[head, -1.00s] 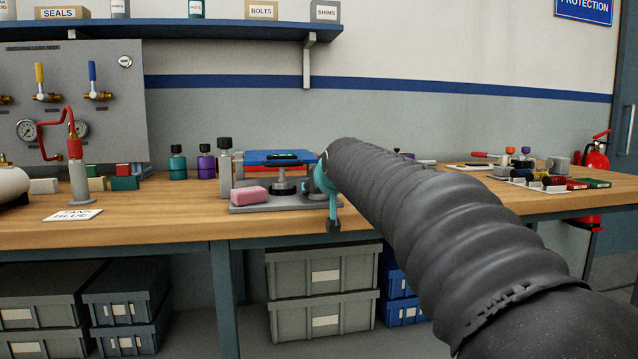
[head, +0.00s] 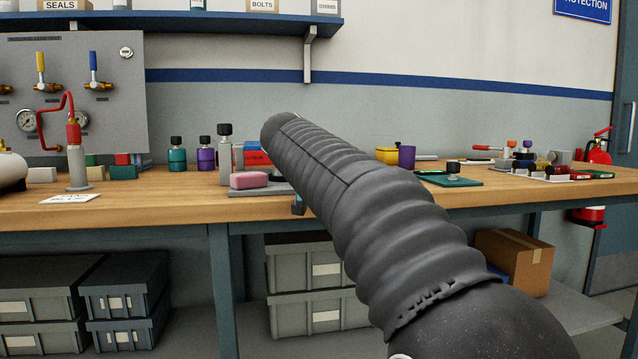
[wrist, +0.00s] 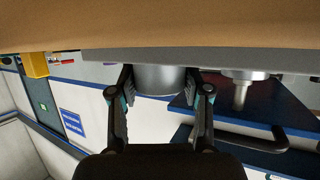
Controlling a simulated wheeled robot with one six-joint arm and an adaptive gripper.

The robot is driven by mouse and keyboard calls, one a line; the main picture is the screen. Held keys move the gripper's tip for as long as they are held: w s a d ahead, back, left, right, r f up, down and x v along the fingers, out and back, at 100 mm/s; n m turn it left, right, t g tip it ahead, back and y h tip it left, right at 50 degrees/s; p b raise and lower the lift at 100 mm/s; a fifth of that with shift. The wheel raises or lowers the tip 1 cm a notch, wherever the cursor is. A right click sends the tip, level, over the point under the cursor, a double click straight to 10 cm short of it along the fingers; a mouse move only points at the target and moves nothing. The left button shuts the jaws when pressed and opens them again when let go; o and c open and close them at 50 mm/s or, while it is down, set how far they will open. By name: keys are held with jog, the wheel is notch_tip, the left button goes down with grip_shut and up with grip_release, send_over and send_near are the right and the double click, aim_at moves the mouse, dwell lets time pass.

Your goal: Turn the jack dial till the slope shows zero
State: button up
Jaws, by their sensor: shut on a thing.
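In the wrist view, which looks upside down, my gripper (wrist: 165,88) has its two dark fingers against the sides of a grey metal cylinder (wrist: 160,78), seemingly the jack dial. The cylinder stands against a long grey base plate (wrist: 130,53). Beside it are a metal post (wrist: 240,92) and a dark blue plate (wrist: 270,105). In the head view my arm hides the blue plate, the slope readout and the dial. Only the left part of the jack's grey base (head: 262,190) shows, with a pink block (head: 249,181) on it. No slope reading is visible.
Bottles with black caps (head: 206,155) stand left of the jack on the wooden bench (head: 150,198).

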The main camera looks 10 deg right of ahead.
jog(key=shift+a+f+m+g+h, duration=0.1)
jog(key=shift+f+m+g+h, duration=0.1)
jog(key=shift+m+g+h, duration=0.3)
jog(key=shift+m+b, duration=0.3)
jog(key=o, duration=1.2)
jog(key=shift+r, duration=0.1)
jog(key=v, duration=1.2)
jog(key=shift+a, duration=0.15)
